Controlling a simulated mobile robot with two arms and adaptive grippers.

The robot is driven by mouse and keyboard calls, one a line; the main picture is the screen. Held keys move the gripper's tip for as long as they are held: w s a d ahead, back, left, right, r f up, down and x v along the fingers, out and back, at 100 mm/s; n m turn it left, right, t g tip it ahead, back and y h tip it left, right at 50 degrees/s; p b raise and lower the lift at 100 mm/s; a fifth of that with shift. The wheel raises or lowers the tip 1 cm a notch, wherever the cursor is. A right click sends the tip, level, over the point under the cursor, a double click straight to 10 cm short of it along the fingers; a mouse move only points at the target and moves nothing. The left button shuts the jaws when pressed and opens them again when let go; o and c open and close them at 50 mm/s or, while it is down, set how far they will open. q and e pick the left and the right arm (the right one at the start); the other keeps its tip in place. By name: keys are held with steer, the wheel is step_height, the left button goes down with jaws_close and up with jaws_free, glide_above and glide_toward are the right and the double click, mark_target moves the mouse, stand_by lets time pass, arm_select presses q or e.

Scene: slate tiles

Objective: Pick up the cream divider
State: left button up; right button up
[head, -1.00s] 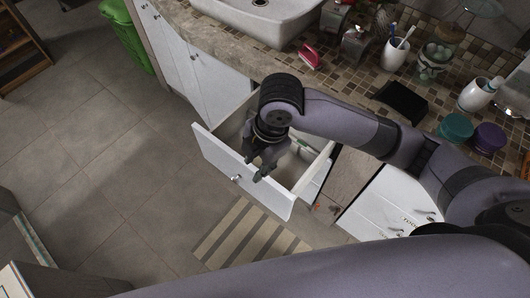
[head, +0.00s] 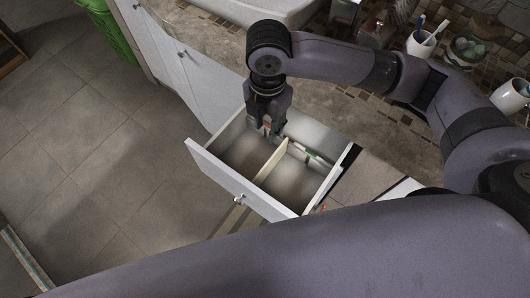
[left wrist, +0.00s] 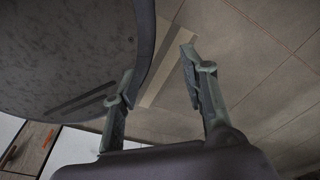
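The cream divider (head: 272,161) stands upright in the open white drawer (head: 228,176) in the head view, running from the front panel towards the back. My right gripper (head: 267,128) points down over the back part of the drawer, close to the divider's far end. Its fingers are small and dark there, and I cannot tell whether they touch the divider or how far apart they are. My left gripper (left wrist: 157,64) shows in the left wrist view with its fingers apart and nothing between them, above the floor.
A thin pale item (head: 308,154) lies in the drawer's right compartment; the left one looks empty. The counter (head: 330,105) runs behind, with a cup (head: 420,43) and a sink (head: 240,8). Tiled floor (head: 95,150) is free at left.

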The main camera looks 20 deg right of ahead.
step_height(320, 180, down, 5)
steer(key=b, duration=0.6)
glide_above(270, 165)
step_height(270, 165, down, 7)
steer(key=f, duration=1.1)
steer(key=shift+w+d+f, duration=0.1)
steer(key=shift+w+f, duration=0.15)
steer(key=shift+w, duration=0.05)
arm_select(q)
step_height(270, 165, down, 8)
steer(key=s, duration=0.2)
steer(key=shift+s+r, duration=0.25)
steer(key=shift+s, duration=0.05)
steer(key=shift+w, duration=0.1)
arm_select(e)
jaws_close()
